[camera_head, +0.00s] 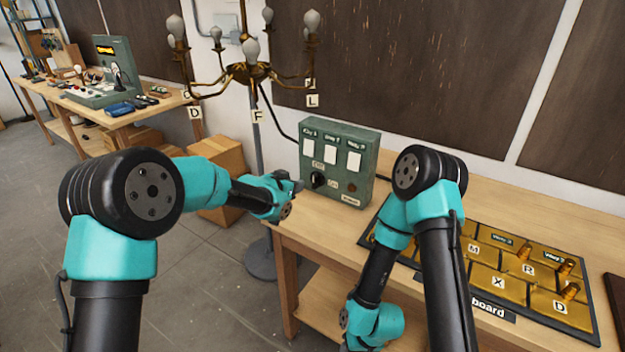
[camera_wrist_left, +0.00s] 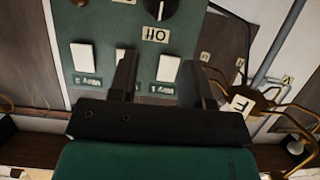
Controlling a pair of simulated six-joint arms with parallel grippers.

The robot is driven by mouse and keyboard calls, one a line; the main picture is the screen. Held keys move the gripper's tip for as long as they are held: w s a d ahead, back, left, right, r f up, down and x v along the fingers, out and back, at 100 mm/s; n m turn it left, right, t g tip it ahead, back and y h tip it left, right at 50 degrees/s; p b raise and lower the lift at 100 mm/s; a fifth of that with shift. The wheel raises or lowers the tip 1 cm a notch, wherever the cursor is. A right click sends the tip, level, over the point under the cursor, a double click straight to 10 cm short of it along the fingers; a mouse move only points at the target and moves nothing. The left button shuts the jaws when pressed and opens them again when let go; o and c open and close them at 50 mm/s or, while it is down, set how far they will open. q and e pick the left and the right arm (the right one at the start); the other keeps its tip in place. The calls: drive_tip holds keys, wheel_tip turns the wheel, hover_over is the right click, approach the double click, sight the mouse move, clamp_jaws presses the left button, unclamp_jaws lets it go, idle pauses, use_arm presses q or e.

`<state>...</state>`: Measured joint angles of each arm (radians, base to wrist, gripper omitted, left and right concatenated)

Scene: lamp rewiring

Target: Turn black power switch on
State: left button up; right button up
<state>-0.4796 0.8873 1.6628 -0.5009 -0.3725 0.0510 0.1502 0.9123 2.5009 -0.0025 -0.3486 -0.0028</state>
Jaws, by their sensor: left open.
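The black power switch is a round knob (camera_head: 318,180) low on the left of the green control box (camera_head: 366,141), at the back of the workbench. In the left wrist view the knob (camera_wrist_left: 161,9) is cut by the top edge, with an upside-down "Off" label (camera_wrist_left: 156,34) beside it. My left gripper (camera_head: 297,186) is just left of the knob in the head view. In the wrist view its two fingers (camera_wrist_left: 158,82) are apart with nothing between them, and the knob lies beyond their tips. My right arm bends down over the bench; its gripper does not show.
The box carries several white switches (camera_head: 331,154) and a brown round part (camera_head: 351,188). A brass chandelier (camera_head: 247,72) stands behind left. A gold-panelled board (camera_head: 484,280) lies on the workbench (camera_head: 291,228) at the right. A second bench (camera_head: 130,116) is far left.

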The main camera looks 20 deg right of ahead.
sight(314, 178)
use_arm(q)
drive_tip(key=x, duration=1.3)
clamp_jaws()
